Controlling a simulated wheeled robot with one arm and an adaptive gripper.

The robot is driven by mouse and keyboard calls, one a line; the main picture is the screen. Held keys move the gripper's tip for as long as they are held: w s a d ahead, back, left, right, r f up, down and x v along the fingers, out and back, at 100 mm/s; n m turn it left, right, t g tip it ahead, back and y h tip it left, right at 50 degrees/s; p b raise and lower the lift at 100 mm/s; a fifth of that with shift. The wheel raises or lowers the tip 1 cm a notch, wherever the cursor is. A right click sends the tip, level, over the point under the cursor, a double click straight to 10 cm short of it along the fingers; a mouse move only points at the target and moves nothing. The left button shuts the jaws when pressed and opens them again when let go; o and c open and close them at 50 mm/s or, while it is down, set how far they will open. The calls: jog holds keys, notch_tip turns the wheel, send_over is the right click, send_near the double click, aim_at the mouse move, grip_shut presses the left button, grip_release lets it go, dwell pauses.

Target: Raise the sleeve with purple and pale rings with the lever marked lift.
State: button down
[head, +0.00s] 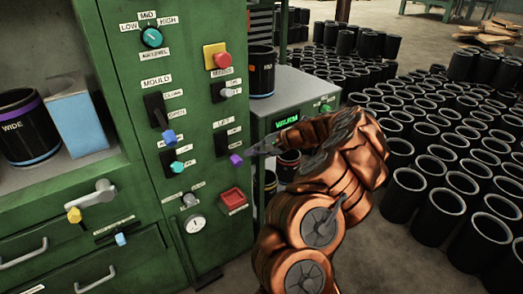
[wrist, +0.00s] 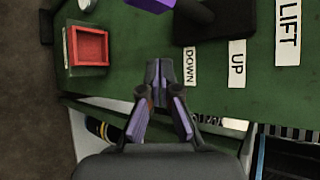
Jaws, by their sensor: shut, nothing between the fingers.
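The lift lever has a purple knob (head: 236,159) and a black plate (head: 221,139) on the green panel. Its knob is at the lower end of the plate. In the wrist view the purple knob (wrist: 152,4) shows at the top edge, with the LIFT (wrist: 288,32), UP and DOWN labels beside the lever. My gripper (head: 256,151) is shut and empty, close to the right of the knob; its fingertips show in the wrist view (wrist: 160,76). A dark sleeve marked WIDE (head: 25,128), with a purple upper ring and a light blue lower ring, stands on the left shelf.
The mould lever (head: 168,136) with a blue knob is left of the lift lever. A red square button (head: 233,200) is below it and a red mushroom button (head: 222,61) above. A grey-topped cabinet (head: 303,92) stands behind my gripper. Many black sleeves (head: 440,215) cover the right floor.

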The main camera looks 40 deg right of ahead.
aim_at(230, 154)
jog(key=shift+s+a+r, duration=0.15)
jog(key=shift+a, duration=0.85)
jog(key=shift+s+a+r, duration=0.1)
jog(key=shift+a+r, duration=0.05)
jog(key=shift+a, duration=0.85)
jog(key=shift+r+p, duration=0.2)
jog(key=shift+p, duration=0.1)
